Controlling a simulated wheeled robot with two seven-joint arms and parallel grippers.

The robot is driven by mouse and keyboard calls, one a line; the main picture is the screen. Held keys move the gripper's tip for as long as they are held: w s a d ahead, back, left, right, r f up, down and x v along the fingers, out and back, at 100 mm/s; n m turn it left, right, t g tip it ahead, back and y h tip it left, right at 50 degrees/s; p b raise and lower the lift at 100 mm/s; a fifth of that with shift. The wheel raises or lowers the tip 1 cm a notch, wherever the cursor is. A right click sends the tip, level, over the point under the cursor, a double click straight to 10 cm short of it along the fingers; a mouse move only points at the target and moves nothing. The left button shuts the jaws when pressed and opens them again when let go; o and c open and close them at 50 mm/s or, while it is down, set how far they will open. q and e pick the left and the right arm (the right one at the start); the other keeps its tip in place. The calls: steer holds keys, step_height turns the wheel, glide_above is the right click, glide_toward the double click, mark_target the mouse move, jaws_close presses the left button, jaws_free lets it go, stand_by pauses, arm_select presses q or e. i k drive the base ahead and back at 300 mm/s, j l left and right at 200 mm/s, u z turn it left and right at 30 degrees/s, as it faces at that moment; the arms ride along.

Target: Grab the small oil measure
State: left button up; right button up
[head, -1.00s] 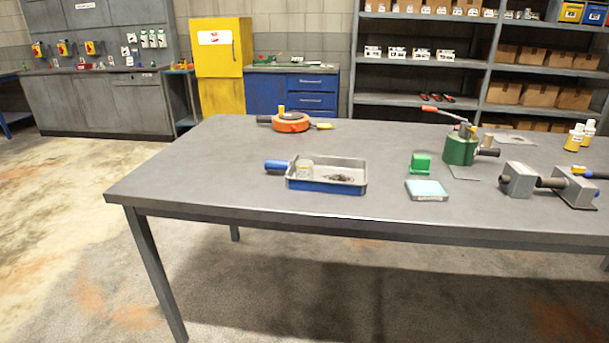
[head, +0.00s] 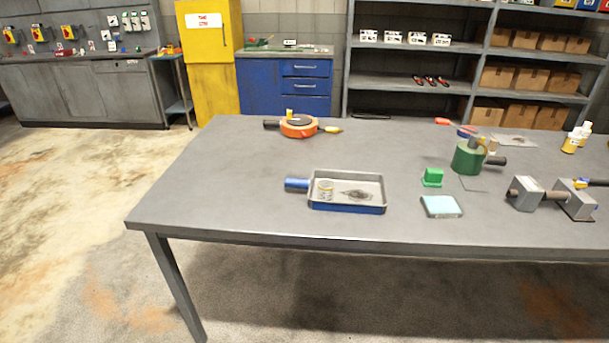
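A small, pale, see-through cup with yellowish markings (head: 326,190) stands at the left end of a shallow grey and blue tray (head: 346,208). It looks like the small oil measure, but it is too small to be sure. A dark heap or stain lies in the tray to the right of the cup. A blue cylinder (head: 297,184) is at the tray's left side; I cannot tell whether it is attached. The tray rests near the front edge of the grey table (head: 230,190). Neither of my grippers is in view.
An orange round device (head: 298,127) sits at the table's back left. A green block (head: 432,177), a light blue pad (head: 441,206), a green pot-like device (head: 468,157) and a grey clamp-like device (head: 526,194) stand to the right. The table's left end is clear, with open floor beside it.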

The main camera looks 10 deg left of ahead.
mark_target(326, 192)
steer(key=i+j, duration=0.15)
steer(key=j, duration=0.25)
steer(key=i+j, duration=0.15)
steer(key=j, duration=0.3)
steer(key=i+j, duration=0.15)
steer(key=j, duration=0.25)
steer(key=i+j+z, duration=0.1)
steer(key=j, duration=0.35)
steer(key=i+j, duration=0.15)
steer(key=j, duration=0.25)
steer(key=i+j, duration=0.15)
steer(key=j, duration=0.3)
steer(key=i+j, duration=0.15)
steer(key=j, duration=0.3)
